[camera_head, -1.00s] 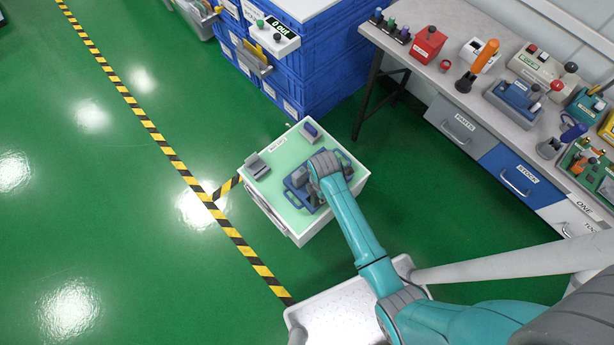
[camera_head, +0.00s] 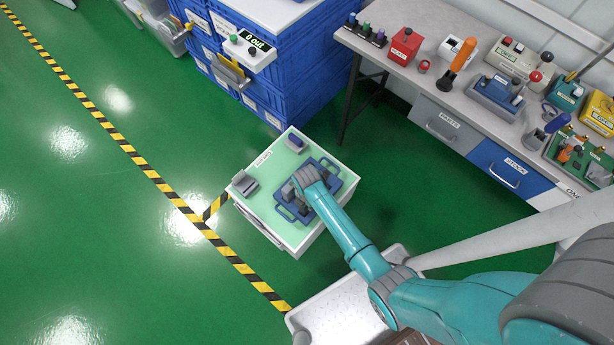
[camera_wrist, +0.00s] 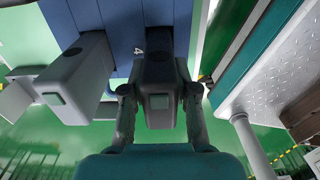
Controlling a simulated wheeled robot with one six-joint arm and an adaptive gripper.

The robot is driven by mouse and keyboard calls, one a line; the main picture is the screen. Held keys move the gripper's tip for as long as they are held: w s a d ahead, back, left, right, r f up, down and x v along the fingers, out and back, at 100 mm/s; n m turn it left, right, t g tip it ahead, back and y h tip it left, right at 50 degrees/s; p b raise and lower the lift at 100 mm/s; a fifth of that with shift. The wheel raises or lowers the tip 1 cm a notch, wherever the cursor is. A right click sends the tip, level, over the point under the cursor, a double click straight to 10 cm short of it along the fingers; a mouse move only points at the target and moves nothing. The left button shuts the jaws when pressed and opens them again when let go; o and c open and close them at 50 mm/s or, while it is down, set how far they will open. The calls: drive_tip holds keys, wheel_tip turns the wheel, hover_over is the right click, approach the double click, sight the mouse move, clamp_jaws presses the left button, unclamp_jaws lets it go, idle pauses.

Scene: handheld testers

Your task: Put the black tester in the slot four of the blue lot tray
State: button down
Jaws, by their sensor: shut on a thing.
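The blue lot tray (camera_head: 345,186) lies on the green top of a white cabinet. My gripper (camera_head: 303,198) is over the tray, and my wrist hides much of the contact there. In the wrist view my gripper (camera_wrist: 160,108) is shut on the black tester (camera_wrist: 158,72), one finger on each side. The tester is lined up along a blue lane of the tray (camera_wrist: 122,45), beside the mark 4. Whether its base is fully seated cannot be told. A second grey device (camera_wrist: 78,75) stands to its left, apart from it.
On the cabinet top, a grey holder (camera_head: 245,183) sits at the left and a small dark blue and grey item (camera_head: 295,143) at the back. Blue crates (camera_head: 270,80) stand behind. A workbench (camera_head: 405,75) with several devices is at the right. Green floor is clear at left.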

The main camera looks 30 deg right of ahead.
drive_tip(key=shift+f, duration=0.65)
drive_tip(key=shift+f, duration=0.1)
drive_tip(key=c, duration=0.9)
unclamp_jaws()
wheel_tip(320, 180, up, 12)
drive_tip(key=shift+r, duration=0.1)
drive_tip(key=shift+s, duration=0.1)
